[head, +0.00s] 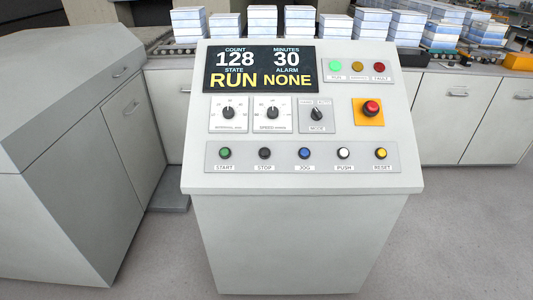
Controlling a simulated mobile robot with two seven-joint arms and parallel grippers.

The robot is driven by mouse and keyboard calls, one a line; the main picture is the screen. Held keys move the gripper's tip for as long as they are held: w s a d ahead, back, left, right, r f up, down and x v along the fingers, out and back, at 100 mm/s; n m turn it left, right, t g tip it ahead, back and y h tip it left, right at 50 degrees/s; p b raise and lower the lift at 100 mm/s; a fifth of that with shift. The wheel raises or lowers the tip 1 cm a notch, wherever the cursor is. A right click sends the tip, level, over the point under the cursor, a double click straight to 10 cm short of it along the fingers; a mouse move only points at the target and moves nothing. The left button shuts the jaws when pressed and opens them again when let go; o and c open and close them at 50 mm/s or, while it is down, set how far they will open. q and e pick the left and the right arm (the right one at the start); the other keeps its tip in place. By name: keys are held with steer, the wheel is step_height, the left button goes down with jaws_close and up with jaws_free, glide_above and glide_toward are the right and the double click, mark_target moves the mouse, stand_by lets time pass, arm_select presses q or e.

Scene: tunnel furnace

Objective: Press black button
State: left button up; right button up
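The black button (264,153) is on the lower row of the grey control console (300,245), above a label reading STOP. A green button (225,153) labelled START is to its left, and a blue button (305,153) labelled JOG is to its right. White (344,153) and yellow (381,153) buttons continue the row. The display (260,69) reads count 128, minutes 30, state RUN, alarm NONE. Neither of my grippers shows in the head view.
A red mushroom button (371,107) on a yellow plate, two dials and a mode knob (317,114) sit above the row. A grey cabinet (70,150) stands at the left. Stacks of pale blocks (262,22) line the conveyor behind. The floor right of the console is clear.

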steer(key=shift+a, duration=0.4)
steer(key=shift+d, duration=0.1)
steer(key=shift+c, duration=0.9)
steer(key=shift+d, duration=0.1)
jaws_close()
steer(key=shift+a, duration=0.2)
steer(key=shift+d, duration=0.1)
